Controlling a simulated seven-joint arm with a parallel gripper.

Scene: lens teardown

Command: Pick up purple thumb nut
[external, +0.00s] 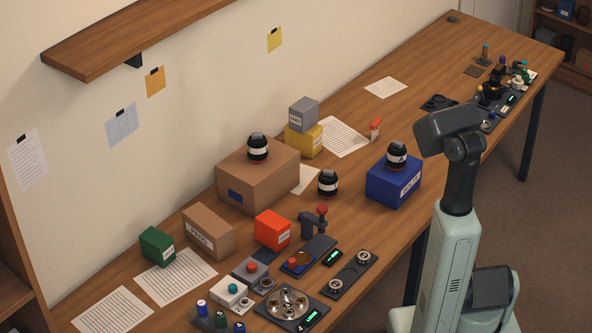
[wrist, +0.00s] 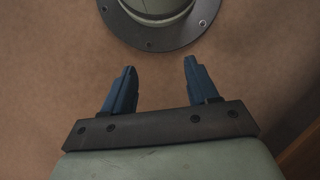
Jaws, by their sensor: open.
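My gripper (wrist: 160,68) shows in the wrist view with its two blue fingers apart and nothing between them. It points at a plain brown surface beside a round bolted flange of my own base. In the external view my arm stands at the right front edge of the workbench (external: 345,106), and its fingers cannot be made out. I cannot pick out a purple thumb nut for certain. A small purple-blue top (external: 502,60) shows among the parts at the far right end of the bench, too small to identify. The wrist view shows no nut.
A blue box (external: 393,184) with a lens on top stands near my arm. A large cardboard box (external: 240,178), an orange box (external: 271,230) and a round metal fixture (external: 288,304) crowd the nearer bench. A shelf (external: 140,35) overhangs the back. Bare wood lies mid-bench.

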